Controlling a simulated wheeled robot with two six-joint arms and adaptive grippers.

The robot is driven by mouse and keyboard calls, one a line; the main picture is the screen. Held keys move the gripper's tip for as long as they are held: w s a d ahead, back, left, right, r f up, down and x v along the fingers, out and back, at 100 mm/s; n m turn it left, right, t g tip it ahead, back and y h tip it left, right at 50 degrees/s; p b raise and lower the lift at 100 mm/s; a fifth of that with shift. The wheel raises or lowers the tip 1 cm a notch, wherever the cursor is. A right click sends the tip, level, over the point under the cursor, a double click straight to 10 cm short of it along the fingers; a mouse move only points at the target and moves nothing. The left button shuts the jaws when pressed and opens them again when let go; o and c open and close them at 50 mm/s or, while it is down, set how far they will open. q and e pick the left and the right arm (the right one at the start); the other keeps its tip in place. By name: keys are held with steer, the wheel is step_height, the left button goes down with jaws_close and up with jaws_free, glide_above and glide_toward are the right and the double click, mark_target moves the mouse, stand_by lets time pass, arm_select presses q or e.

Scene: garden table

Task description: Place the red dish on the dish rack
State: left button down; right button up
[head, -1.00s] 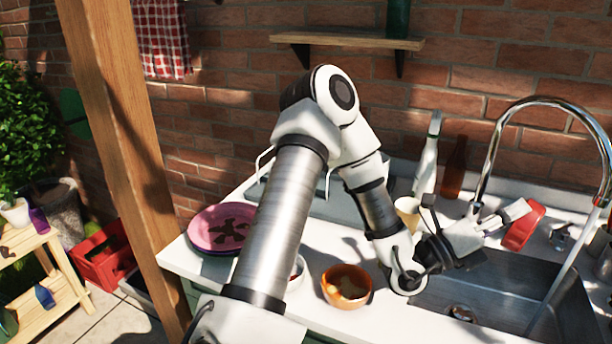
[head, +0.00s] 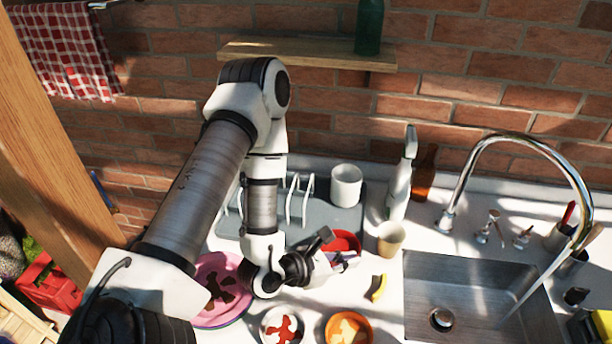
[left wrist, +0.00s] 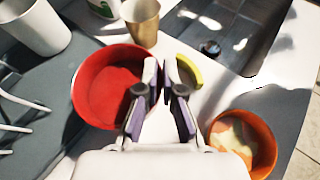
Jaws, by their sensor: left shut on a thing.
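My left gripper (head: 345,262) is shut on the rim of the red dish (head: 344,241). In the left wrist view the gripper (left wrist: 166,72) has its fingers at the right edge of the red dish (left wrist: 108,88), whose inside looks empty. The grey dish rack (head: 232,222) with white prongs (head: 306,190) stands at the back of the counter, left of the dish and partly behind my arm. In the left wrist view the dish overlaps the rack's tray (left wrist: 62,72) at its right end. How high the dish is above it is hard to tell. My right gripper is out of view.
A white cup (head: 346,186) stands on the rack's right end. A beige cup (head: 391,240), spray bottle (head: 399,185) and yellow item (head: 377,288) are to the right, then the sink (head: 470,275). An orange bowl (head: 330,325) and pink plate (head: 212,312) lie in front.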

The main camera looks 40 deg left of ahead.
mark_target(349, 235)
arm_select(q)
steer(key=w+a+b, duration=0.1)
steer(key=b, duration=0.1)
steer(key=w+a+f+b, duration=0.1)
steer(key=a+b, duration=0.1)
steer(key=w+a+f+b, duration=0.1)
steer(key=w+b, duration=0.1)
steer(key=b, duration=0.1)
steer(key=shift+a, duration=0.15)
steer(key=shift+w+a+r+p, duration=0.35)
steer(key=shift+a+r+p, duration=0.1)
steer(key=shift+r+p, duration=0.3)
steer(key=w+a, duration=0.2)
steer(key=w+a+f+p, duration=0.1)
steer(key=w+a, duration=0.2)
steer(key=a, duration=0.2)
steer(key=shift+w+f, duration=0.25)
steer(key=shift+w, duration=0.15)
steer(key=shift+a+f, duration=0.1)
steer(key=shift+f, duration=0.25)
step_height(349, 235, down, 3)
steer(key=shift+r, duration=0.2)
steer(key=shift+w+f, duration=0.1)
steer(key=shift+f, duration=0.05)
steer(key=c, duration=1.3)
jaws_free()
